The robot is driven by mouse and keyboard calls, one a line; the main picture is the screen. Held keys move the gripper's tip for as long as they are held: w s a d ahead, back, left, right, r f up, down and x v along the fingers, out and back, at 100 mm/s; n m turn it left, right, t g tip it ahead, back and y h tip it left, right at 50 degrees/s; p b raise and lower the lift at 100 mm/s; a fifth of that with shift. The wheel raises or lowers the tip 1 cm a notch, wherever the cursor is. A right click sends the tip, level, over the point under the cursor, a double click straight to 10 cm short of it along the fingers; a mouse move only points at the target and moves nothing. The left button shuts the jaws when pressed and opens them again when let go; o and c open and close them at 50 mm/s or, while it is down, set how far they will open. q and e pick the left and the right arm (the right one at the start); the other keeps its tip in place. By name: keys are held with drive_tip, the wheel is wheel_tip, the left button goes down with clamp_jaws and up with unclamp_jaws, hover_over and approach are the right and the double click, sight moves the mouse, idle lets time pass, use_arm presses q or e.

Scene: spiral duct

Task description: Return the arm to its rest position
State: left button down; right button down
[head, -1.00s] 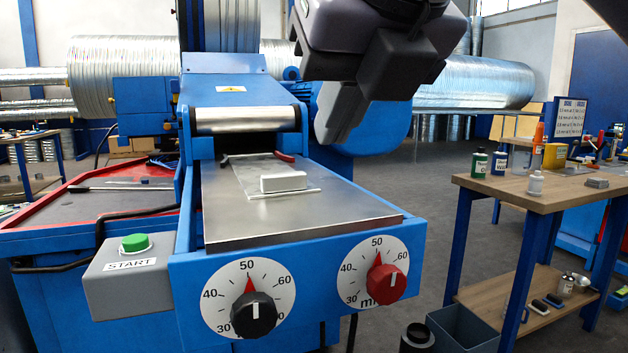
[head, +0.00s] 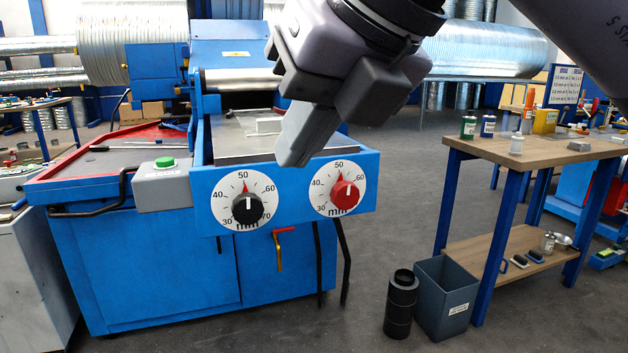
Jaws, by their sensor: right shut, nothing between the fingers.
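My right arm comes in from the top right of the head view. Its gripper (head: 292,160) is shut and empty, with the fingers pointing down in front of the blue machine (head: 160,250). It hides part of the machine's metal table (head: 232,138) and roller. The black knob (head: 247,208) and the red knob (head: 344,193) on the front panel both show, below the fingertips. The gripper looks apart from both knobs. My left gripper is not in view.
The grey box with the green START button (head: 165,162) is at the machine's left. A wooden workbench (head: 540,150) with bottles stands on the right. A grey bin (head: 446,298) and a black cylinder (head: 401,303) stand on the floor. Open floor lies between machine and bench.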

drive_tip(key=s+a+f+n+g+y, duration=0.2)
drive_tip(key=s+a+f+g+y, duration=0.45)
drive_tip(key=g+y, duration=0.4)
drive_tip(key=w+d+f+m+t+y, duration=0.4)
drive_tip(key=w+d+m+t+y, duration=0.45)
drive_tip(key=m, duration=0.75)
drive_tip(key=w+d+f+m+t+h, duration=0.3)
drive_tip(key=f+m+t+h, duration=0.3)
drive_tip(key=f+m+t, duration=0.15)
drive_tip(key=w+d+f+m+t+h, duration=0.35)
drive_tip(key=f+m+t+h, duration=0.3)
drive_tip(key=m+t, duration=0.25)
drive_tip(key=s+d+f+m+g+h, duration=0.2)
drive_tip(key=s+d+f+m+h, duration=0.15)
drive_tip(key=f, duration=0.55)
drive_tip(key=s+d+f+m+g+h, duration=0.2)
drive_tip(key=d+f+m+h, duration=0.15)
drive_tip(key=f, duration=0.65)
drive_tip(key=s+d+f+m+g+h, duration=0.1)
drive_tip(key=s+d+f+g, duration=0.15)
drive_tip(key=s+f, duration=0.35)
drive_tip(key=s+d+f+m+g+h, duration=0.1)
drive_tip(key=s+d+f+g, duration=0.15)
drive_tip(key=s+f, duration=0.35)
wheel_tip(320, 180, up, 14)
drive_tip(key=s+d+p, duration=0.1)
drive_tip(key=p, duration=1.6)
drive_tip(key=shift+h, duration=0.35)
